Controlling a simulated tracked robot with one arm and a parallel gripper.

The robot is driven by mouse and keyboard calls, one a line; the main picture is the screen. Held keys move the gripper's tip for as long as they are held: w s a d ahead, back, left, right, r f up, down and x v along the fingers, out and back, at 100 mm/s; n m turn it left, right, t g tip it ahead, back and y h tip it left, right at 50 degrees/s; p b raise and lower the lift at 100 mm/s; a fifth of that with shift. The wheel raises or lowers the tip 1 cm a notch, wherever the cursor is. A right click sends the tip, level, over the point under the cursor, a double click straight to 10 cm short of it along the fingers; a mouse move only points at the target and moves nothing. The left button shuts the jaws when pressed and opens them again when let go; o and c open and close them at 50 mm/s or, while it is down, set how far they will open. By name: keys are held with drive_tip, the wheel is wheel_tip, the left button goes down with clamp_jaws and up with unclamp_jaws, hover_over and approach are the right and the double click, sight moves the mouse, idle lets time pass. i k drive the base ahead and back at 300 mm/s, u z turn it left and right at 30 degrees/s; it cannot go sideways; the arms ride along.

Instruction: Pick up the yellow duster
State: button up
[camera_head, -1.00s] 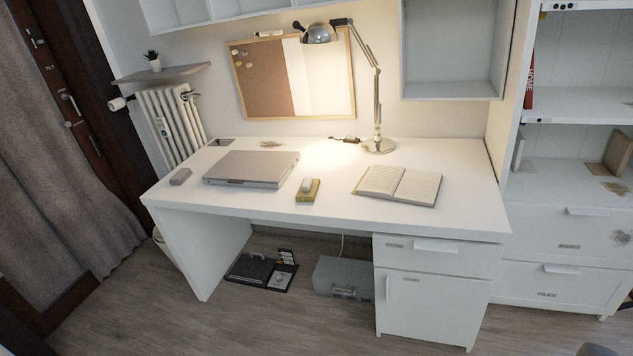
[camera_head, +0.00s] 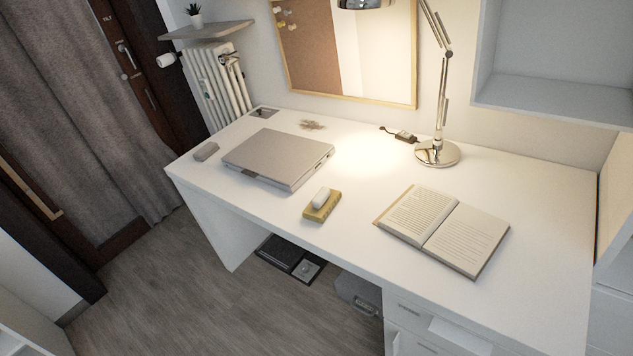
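The yellow duster (camera_head: 322,208) lies on the white desk (camera_head: 365,247) near its front edge. My gripper does not show in this view.
A lamp (camera_head: 437,153) stands on the desk behind the book. A small grey object (camera_head: 206,151) lies at the desk's left end. A wall cabinet (camera_head: 560,95) hangs at the upper right. Bare floor (camera_head: 190,290) lies in front, left of the desk.

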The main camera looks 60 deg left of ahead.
sight(323, 203)
drive_tip(key=u, duration=0.45)
drive_tip(key=i, duration=1)
drive_tip(key=u, duration=1.1)
drive_tip(key=i, duration=0.45)
drive_tip(key=u, duration=0.15)
drive_tip(key=k, duration=0.75)
drive_tip(key=u, duration=0.25)
drive_tip(key=i, duration=0.75)
drive_tip(key=z, duration=0.05)
